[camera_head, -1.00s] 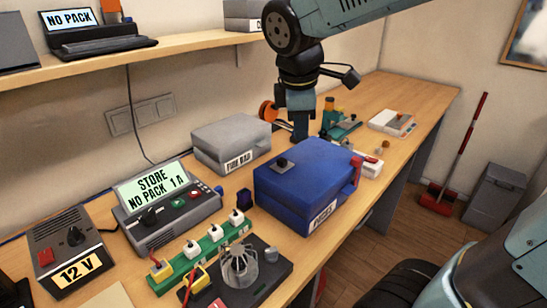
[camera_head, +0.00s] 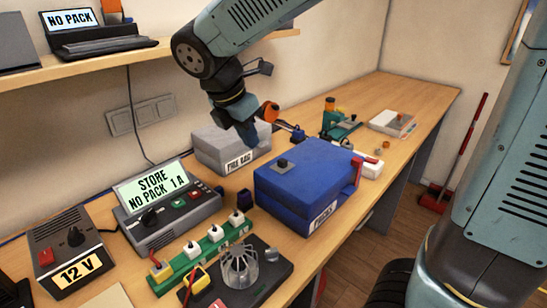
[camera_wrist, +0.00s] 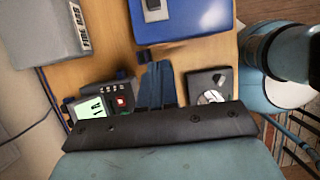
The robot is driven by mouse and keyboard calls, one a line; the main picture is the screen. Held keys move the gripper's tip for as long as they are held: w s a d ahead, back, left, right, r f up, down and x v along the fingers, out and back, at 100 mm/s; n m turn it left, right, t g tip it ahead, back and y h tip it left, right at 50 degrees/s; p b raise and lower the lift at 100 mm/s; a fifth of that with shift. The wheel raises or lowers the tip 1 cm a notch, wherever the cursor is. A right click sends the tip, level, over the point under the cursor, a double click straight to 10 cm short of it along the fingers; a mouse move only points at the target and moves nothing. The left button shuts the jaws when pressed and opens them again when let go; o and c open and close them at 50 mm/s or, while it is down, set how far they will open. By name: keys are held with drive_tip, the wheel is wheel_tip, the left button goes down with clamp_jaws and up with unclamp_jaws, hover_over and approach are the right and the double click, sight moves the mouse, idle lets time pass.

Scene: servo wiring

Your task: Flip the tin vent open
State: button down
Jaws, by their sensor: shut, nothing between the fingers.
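The blue tin (camera_head: 325,172), its front label hard to read, sits closed on the bench. A small dark fitting (camera_head: 283,163) on its lid looks like the vent; I cannot tell whether it is open. In the wrist view the blue tin (camera_wrist: 200,18) is at the top, with the vent (camera_wrist: 153,8) at the upper edge. My gripper (camera_head: 246,138) is shut and empty, above and in front of the grey box, left of the blue tin and apart from the vent. Its fingers (camera_wrist: 156,75) also show in the wrist view.
The grey FIRE BAG box (camera_head: 215,143) stands behind my gripper. A charger (camera_head: 165,205) reading STORE NO PACK 1 A is to the left. A green strip (camera_head: 200,255) with white plugs and a wire cage (camera_head: 240,265) lie in front. A red-handled piece (camera_head: 357,168) is at the tin's right.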

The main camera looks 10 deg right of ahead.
sight(282, 163)
drive_tip(key=shift+f, duration=0.1)
drive_tip(key=x, duration=1)
drive_tip(key=shift+f, duration=0.1)
drive_tip(key=shift+w+d, duration=0.75)
drive_tip(key=shift+d, duration=0.25)
drive_tip(key=shift+w+d, duration=0.5)
drive_tip(key=shift+d, duration=0.05)
